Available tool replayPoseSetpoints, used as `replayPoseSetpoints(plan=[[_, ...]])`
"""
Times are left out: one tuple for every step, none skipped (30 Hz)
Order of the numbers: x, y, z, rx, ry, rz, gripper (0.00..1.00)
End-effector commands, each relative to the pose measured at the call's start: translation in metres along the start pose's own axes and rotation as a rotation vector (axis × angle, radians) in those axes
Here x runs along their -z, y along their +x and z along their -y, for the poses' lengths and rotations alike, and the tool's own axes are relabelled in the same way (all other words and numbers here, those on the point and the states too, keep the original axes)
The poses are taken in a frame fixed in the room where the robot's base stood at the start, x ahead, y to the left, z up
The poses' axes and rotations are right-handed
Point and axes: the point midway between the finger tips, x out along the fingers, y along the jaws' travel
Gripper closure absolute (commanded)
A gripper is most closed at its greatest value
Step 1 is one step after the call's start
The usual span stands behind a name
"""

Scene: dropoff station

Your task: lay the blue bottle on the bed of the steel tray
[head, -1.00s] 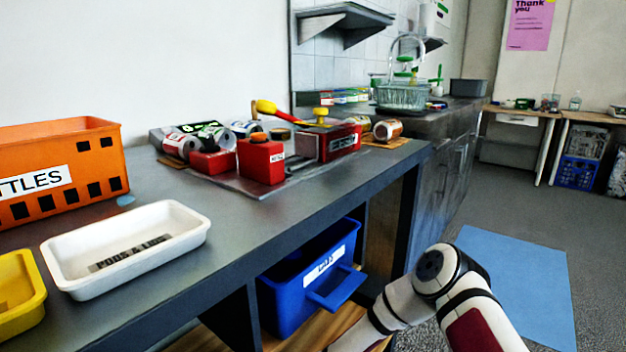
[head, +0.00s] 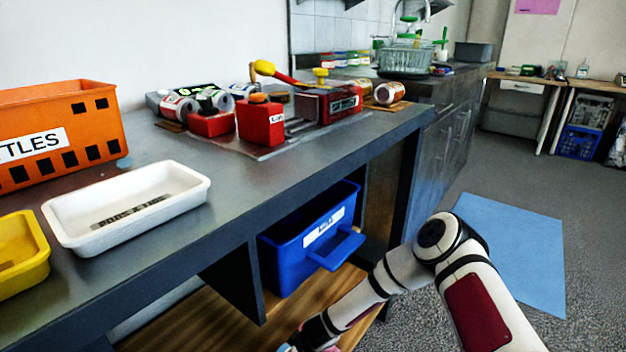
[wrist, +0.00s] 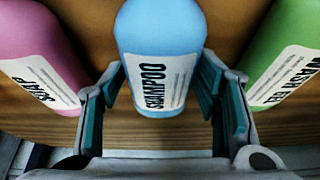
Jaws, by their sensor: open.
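The blue bottle (wrist: 160,35), labelled shampoo, is in the upper middle of the wrist view, on a wooden surface. My gripper (wrist: 162,78) is open, with one teal-padded finger on each side of the bottle's lower part. I see gaps between the fingers and the bottle, and the jaws are not closed on it. The bottle's top end is cut off by the frame. In the head view my arm reaches down to the wooden lower shelf, and the bottle cannot be made out there. I cannot pick out a steel tray in either view.
A pink soap bottle (wrist: 42,55) and a green bottle (wrist: 290,60) flank the blue one closely. Above the wooden shelf (head: 205,318) runs the counter, with a white tray (head: 65,222), an orange crate (head: 110,130) and a yellow tray (head: 40,265). A blue bin (head: 285,265) sits underneath.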

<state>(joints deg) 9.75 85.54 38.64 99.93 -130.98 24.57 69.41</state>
Motion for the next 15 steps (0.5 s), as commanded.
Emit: replayPoseSetpoints(plan=[[0.0, 0.0, 0.0, 0.0, 0.0, 0.0, 0.48], [0.0, 0.0, 0.0, 0.0, 0.0, 0.0, 0.55], [0.0, 0.0, 0.0, 0.0, 0.0, 0.0, 0.64], [0.0, 0.0, 0.0, 0.0, 0.0, 0.0, 0.66], [0.0, 0.0, 0.0, 0.0, 0.0, 0.0, 0.66], [0.0, 0.0, -0.0001, 0.0, 0.0, 0.0, 0.66], [0.0, 0.0, -0.0001, 0.0, 0.0, 0.0, 0.66], [0.0, 0.0, 0.0, 0.0, 0.0, 0.0, 0.67], [0.0001, -0.0001, -0.0001, 0.0, 0.0, 0.0, 0.67], [0.0001, -0.0002, -0.0001, 0.0, 0.0, 0.0, 0.67], [0.0003, -0.0006, -0.0001, 0.0, 0.0, 0.0, 0.67], [0.0007, -0.0015, -0.0002, 0.0, 0.0, 0.0, 0.67], [0.0012, -0.0024, -0.0002, 0.0, 0.0, 0.0, 0.67], [0.0018, -0.0036, -0.0002, 0.0, 0.0, 0.0, 0.67], [0.0027, -0.0056, -0.0002, 0.0, 0.001, -0.001, 0.67]])
